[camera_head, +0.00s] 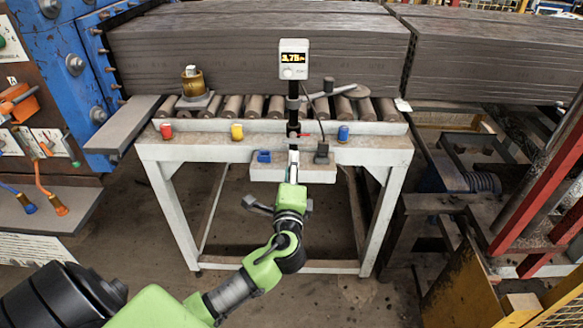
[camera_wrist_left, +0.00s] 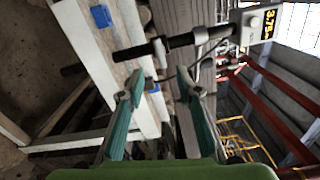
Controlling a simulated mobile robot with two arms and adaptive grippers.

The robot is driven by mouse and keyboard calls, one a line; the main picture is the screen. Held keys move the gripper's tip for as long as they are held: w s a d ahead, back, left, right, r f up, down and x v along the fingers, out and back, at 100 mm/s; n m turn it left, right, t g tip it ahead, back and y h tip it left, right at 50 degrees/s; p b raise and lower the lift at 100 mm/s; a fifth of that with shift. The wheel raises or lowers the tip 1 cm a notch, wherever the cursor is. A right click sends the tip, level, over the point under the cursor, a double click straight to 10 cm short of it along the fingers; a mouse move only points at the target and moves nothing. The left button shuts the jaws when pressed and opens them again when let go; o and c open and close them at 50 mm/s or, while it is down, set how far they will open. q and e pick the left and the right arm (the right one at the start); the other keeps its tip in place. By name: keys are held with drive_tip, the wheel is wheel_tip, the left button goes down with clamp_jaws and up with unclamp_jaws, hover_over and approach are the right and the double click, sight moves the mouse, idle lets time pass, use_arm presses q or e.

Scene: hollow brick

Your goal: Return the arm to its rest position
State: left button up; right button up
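My left arm, green and black, reaches in from the lower left of the head view. Its left gripper (camera_head: 293,163) is at the front edge of the white-topped table (camera_head: 190,150), just below a black upright probe. In the left wrist view the gripper's two teal-padded fingers (camera_wrist_left: 160,88) stand apart with nothing held between them. The black probe (camera_wrist_left: 160,47) passes beyond the fingertips, apparently clear of them. The probe belongs to a meter (camera_head: 294,59) with a lit display reading about 3.75. My right gripper is in neither view.
Red (camera_head: 166,131), yellow (camera_head: 237,131) and blue (camera_head: 343,133) small pieces stand along the table's front. A brass pot (camera_head: 193,84) stands by the rollers. Stacked grey slabs (camera_head: 250,50) fill the back. Red beams and machinery crowd the right; the floor before the table is open.

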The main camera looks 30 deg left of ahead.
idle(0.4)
use_arm(q)
wheel_tip(320, 180, down, 20)
drive_tip(key=s+d+g+h, duration=0.1)
drive_tip(key=s+g+h, duration=0.1)
drive_tip(key=g+h, duration=0.1)
drive_tip(key=s+d+f+n+g+h+b, duration=0.15)
drive_tip(key=s+f, duration=0.25)
drive_tip(key=f, duration=0.4)
drive_tip(key=s+d+f+g+h, duration=0.1)
drive_tip(key=s+f+g, duration=0.1)
drive_tip(key=s+f, duration=0.35)
drive_tip(key=s+d+f+n+g+h, duration=0.1)
drive_tip(key=s+f, duration=0.1)
drive_tip(key=f, duration=0.7)
drive_tip(key=s+d+f+n+g+h, duration=0.1)
drive_tip(key=s+d+f+n+g, duration=0.1)
drive_tip(key=s+f, duration=0.5)
drive_tip(key=s+d+f+n+g+h+b, duration=0.1)
drive_tip(key=s+f, duration=0.6)
drive_tip(key=s, duration=1)
drive_tip(key=s+d+f+n+g+h, duration=0.1)
drive_tip(key=s+d+f+n+g, duration=0.2)
drive_tip(key=s, duration=0.9)
wheel_tip(320, 180, down, 5)
drive_tip(key=d+n, duration=0.2)
drive_tip(key=shift+s+r+n+g+b, duration=0.15)
drive_tip(key=shift+s+n+g+b, duration=0.2)
drive_tip(key=shift+b, duration=0.05)
